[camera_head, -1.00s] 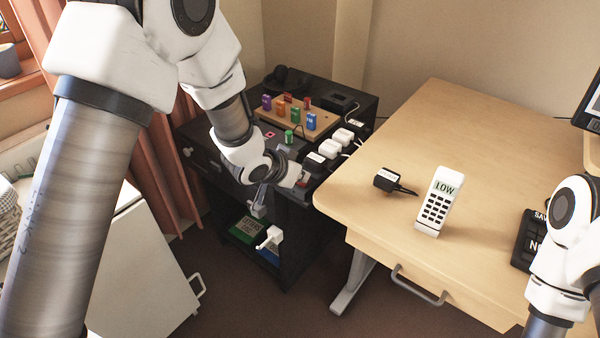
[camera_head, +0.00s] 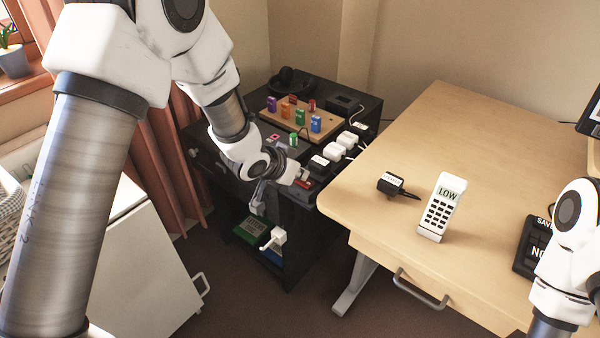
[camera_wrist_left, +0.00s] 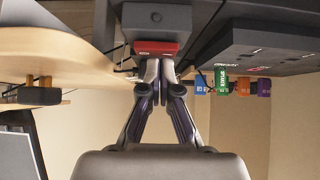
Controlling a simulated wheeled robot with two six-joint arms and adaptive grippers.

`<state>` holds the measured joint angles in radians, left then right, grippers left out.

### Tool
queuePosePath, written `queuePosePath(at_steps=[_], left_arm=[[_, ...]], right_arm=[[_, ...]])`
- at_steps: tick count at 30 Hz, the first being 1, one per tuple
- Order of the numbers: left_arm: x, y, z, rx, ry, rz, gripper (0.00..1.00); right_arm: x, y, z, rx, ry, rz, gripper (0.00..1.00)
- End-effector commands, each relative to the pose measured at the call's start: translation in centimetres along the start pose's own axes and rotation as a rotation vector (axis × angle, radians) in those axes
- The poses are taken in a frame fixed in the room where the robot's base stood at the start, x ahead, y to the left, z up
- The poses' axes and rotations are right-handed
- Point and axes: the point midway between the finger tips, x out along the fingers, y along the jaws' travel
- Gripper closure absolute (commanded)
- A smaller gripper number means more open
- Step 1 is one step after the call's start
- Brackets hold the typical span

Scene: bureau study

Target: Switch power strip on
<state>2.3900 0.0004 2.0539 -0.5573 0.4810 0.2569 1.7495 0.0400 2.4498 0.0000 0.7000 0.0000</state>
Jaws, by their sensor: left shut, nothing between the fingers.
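The dark power strip (camera_head: 311,192) lies along the right side of the black cabinet, beside the desk, with black and white plugs in it. Its near end has a red rocker switch (camera_wrist_left: 155,49), seen close up in the left wrist view. My left gripper (camera_wrist_left: 162,62) is shut and empty. Its fingertips are at the red switch, touching it or very nearly so; I cannot tell which. In the head view the left gripper (camera_head: 301,179) is over the strip's near end and partly hides the switch. My right gripper is out of view; only its arm shows at the right.
Coloured blocks stand on a wooden board (camera_head: 268,116) on the cabinet.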

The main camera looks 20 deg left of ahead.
Motion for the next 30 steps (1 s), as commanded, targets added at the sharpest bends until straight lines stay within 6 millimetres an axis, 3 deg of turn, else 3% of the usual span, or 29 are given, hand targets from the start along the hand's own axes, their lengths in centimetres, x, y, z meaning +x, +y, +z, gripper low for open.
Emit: queuePosePath(at_steps=[7,9,18,22,30], left_arm=[[-3.6,-0.5,-3.9,-0.004,0.000,-0.004,1.00],[-4.8,-0.4,-3.0,-0.007,0.001,-0.004,1.00],[-11.2,-0.3,-2.9,-0.006,0.002,-0.004,1.00],[-12.3,-0.3,-2.8,-0.005,0.001,-0.004,1.00],[-12.4,-0.3,-2.8,-0.003,0.000,-0.004,1.00]], right_arm=[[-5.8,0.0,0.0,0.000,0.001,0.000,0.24],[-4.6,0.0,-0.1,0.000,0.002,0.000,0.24],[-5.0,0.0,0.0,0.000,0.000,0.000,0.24],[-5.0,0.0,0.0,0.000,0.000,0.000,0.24],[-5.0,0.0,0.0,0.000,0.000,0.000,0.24]])
